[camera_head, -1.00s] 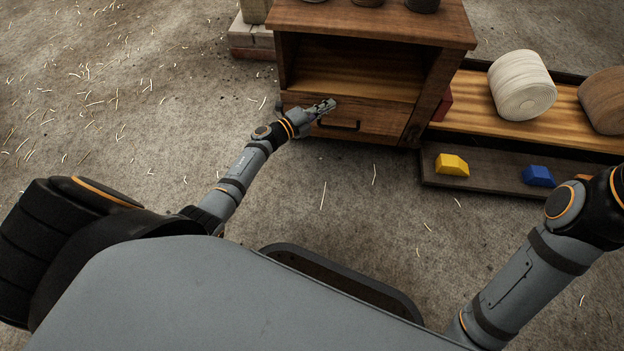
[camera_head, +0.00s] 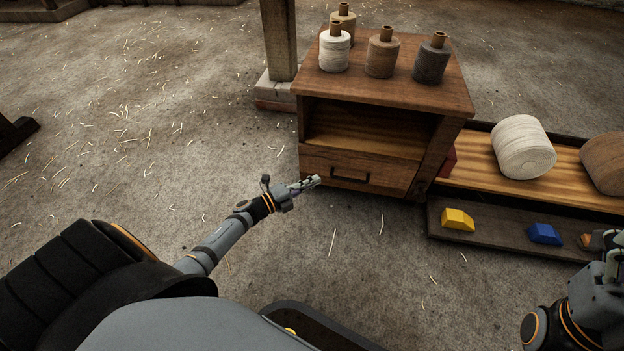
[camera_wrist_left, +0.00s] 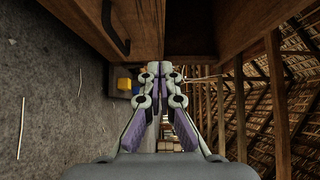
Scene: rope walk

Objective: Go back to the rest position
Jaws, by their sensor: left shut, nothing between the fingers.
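My left gripper (camera_head: 308,183) is shut and empty, in front of the left part of the wooden cabinet (camera_head: 440,92). It is just left of the dark handle (camera_head: 350,179) of the closed drawer (camera_head: 385,175). In the left wrist view the two fingers (camera_wrist_left: 160,72) meet at their tips with nothing between them, and the drawer handle (camera_wrist_left: 112,25) shows at upper left. My right gripper (camera_head: 612,258) is at the right edge of the head view, partly cut off, close to an orange block (camera_head: 586,241). I cannot tell its opening.
Several thread spools (camera_head: 380,56) stand on the cabinet. At right a low rack holds a white rope coil (camera_head: 522,147) and a brown one (camera_head: 606,163). A yellow block (camera_head: 457,219) and a blue block (camera_head: 544,234) lie on its front ledge. A post (camera_head: 279,45) stands behind.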

